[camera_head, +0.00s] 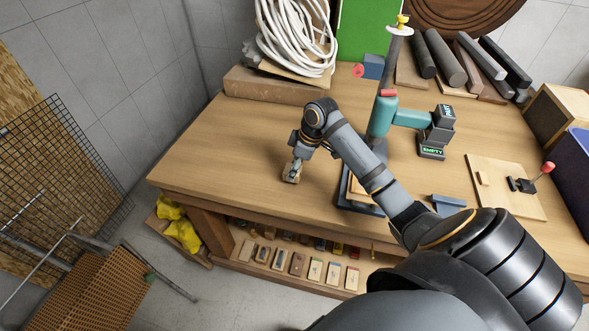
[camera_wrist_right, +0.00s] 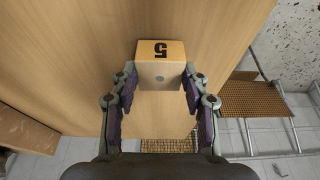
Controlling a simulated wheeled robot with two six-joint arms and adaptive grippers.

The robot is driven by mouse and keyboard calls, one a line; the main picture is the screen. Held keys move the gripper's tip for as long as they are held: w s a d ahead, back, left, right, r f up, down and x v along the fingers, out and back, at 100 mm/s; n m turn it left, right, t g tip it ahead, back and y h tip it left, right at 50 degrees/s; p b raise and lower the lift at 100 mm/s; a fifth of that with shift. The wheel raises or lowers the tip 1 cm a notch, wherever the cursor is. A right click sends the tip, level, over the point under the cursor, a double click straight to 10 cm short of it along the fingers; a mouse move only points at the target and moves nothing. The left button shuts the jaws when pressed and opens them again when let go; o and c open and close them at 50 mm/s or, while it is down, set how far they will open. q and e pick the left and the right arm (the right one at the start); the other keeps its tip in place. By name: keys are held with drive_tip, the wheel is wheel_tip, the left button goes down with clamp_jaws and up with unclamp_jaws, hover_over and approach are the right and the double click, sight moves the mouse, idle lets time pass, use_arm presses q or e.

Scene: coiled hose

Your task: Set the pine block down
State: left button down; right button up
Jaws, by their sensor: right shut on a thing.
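The pine block (camera_wrist_right: 160,73) is a pale wooden block with a dark 5 on its upper face, upside down in the right wrist view. My right gripper (camera_wrist_right: 160,82) is shut on it, one finger at each side. In the head view, my right gripper (camera_head: 296,162) points down over the left part of the wooden workbench (camera_head: 230,150), near its front edge. The block (camera_head: 291,174) shows small below the fingers, at or just above the bench top. I cannot tell whether it touches. My left gripper is not in view.
Bare bench surrounds the block on the left and behind. A coiled white hose (camera_head: 295,38) lies at the back. A shelf below (camera_head: 290,283) holds several blocks.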

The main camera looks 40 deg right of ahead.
drive_tip(key=shift+f, duration=0.75)
drive_tip(key=shift+f, duration=0.1)
drive_tip(key=o, duration=1.1)
drive_tip(key=shift+o, duration=0.2)
drive_tip(key=v, duration=0.7)
drive_tip(key=shift+r+b, duration=0.35)
drive_tip(key=shift+b, duration=0.1)
